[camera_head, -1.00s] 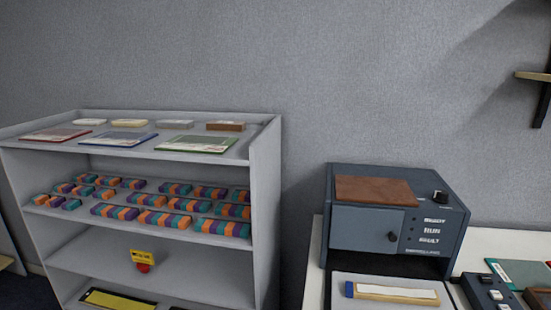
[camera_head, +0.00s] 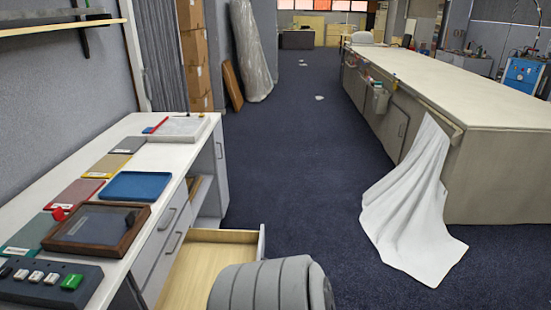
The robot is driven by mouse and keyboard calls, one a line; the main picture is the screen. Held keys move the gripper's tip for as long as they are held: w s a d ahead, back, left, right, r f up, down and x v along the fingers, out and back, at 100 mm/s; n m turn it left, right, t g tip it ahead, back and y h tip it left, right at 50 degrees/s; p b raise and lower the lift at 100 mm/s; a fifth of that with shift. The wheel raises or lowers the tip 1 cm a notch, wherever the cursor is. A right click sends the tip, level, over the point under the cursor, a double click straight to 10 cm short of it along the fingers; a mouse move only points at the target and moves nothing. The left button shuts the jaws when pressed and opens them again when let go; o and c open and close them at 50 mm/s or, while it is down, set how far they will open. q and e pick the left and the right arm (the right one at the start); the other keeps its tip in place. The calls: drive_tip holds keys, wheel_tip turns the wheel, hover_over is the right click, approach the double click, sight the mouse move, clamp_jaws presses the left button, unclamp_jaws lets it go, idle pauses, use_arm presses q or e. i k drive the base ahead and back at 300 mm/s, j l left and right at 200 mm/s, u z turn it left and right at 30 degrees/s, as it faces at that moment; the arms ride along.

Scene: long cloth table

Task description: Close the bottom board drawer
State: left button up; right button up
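A drawer (camera_head: 196,270) with a pale wooden inside stands pulled out from the white-topped bench in the lower left of the head view. It looks empty where I can see into it. Its front panel faces right, and only the far end shows. A grey ribbed part of my own arm covers its near right portion. Closed grey drawer fronts with bar handles (camera_head: 172,243) show on the bench side beside it. Neither of my grippers is in view.
The white bench top (camera_head: 160,150) holds a blue tray (camera_head: 137,186), a dark framed board (camera_head: 97,227), several coloured panels and a button box (camera_head: 48,281). Across clear blue carpet stands a long table (camera_head: 450,85) with a white cloth (camera_head: 415,205) hanging to the floor.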

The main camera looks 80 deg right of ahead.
sight(202, 254)
drive_tip(key=z, duration=0.5)
drive_tip(key=l+z, duration=0.15)
drive_tip(key=z, duration=0.3)
drive_tip(key=l+z, duration=0.1)
drive_tip(key=z, duration=0.4)
drive_tip(key=l+z, duration=0.1)
drive_tip(key=z, duration=0.9)
drive_tip(key=l, duration=0.1)
